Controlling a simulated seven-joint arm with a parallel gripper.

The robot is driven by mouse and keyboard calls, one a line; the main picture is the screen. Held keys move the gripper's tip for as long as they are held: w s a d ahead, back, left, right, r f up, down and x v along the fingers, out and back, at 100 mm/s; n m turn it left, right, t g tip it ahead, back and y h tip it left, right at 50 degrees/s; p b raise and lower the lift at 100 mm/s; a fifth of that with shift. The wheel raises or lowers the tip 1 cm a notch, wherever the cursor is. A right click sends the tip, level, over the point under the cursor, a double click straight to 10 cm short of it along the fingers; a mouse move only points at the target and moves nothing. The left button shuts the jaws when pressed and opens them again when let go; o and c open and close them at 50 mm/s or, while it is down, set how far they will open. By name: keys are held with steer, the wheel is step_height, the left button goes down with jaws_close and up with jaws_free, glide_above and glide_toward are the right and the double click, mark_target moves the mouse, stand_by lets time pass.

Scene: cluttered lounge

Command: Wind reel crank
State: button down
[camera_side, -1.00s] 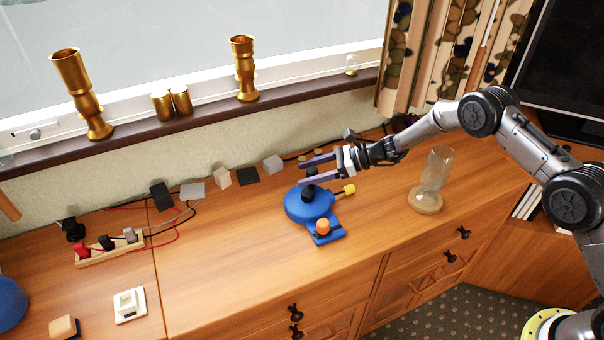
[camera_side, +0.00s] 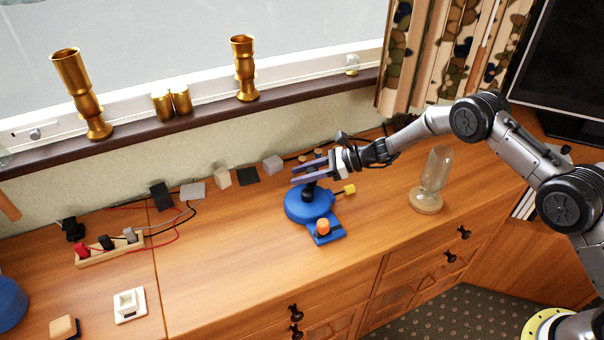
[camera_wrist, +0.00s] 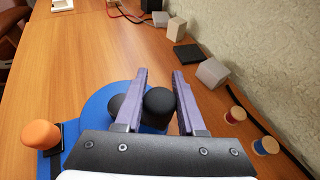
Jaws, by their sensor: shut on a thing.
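The reel is a round blue base (camera_side: 300,204) on the wooden cabinet top, with a black crank part (camera_side: 310,190) on top. A yellow-tipped piece (camera_side: 349,189) sticks out at its right, and an orange knob (camera_side: 322,227) stands on its front plate. My gripper (camera_side: 296,174) is over the reel, its purple fingers level. In the wrist view, my gripper (camera_wrist: 159,85) has its fingers on both sides of a black knob (camera_wrist: 160,102) and is shut on it. Another black round part (camera_wrist: 117,103) shows just left of the left finger. The fingers partly hide the blue base (camera_wrist: 98,108).
A glass bottle on a wooden disc (camera_side: 425,202) stands right of the reel. Several small blocks, including a grey one (camera_side: 272,164), line the wall behind. A power strip with cables (camera_side: 118,252) lies at left. The cabinet top in front is clear.

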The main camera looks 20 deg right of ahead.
steer(key=shift+a+f+n+g+y, duration=0.1)
steer(key=shift+a+n+g+y, duration=0.2)
steer(key=shift+n+g, duration=0.55)
steer(key=shift+a+n+g+y, duration=0.3)
steer(key=shift+n+g, duration=0.45)
steer(key=shift+g, duration=0.1)
steer(key=shift+s+a+n+g, duration=0.1)
steer(key=shift+a+n+g, duration=0.15)
steer(key=shift+n+g, duration=0.4)
steer(key=shift+s+a+n+g, duration=0.1)
steer(key=shift+a+n+g, duration=0.15)
steer(key=shift+n+g, duration=0.4)
steer(key=shift+a+g, duration=0.15)
steer(key=shift+g, duration=0.35)
steer(key=c, duration=0.5)
jaws_free()
steer(key=v, duration=0.7)
steer(key=shift+d, duration=0.3)
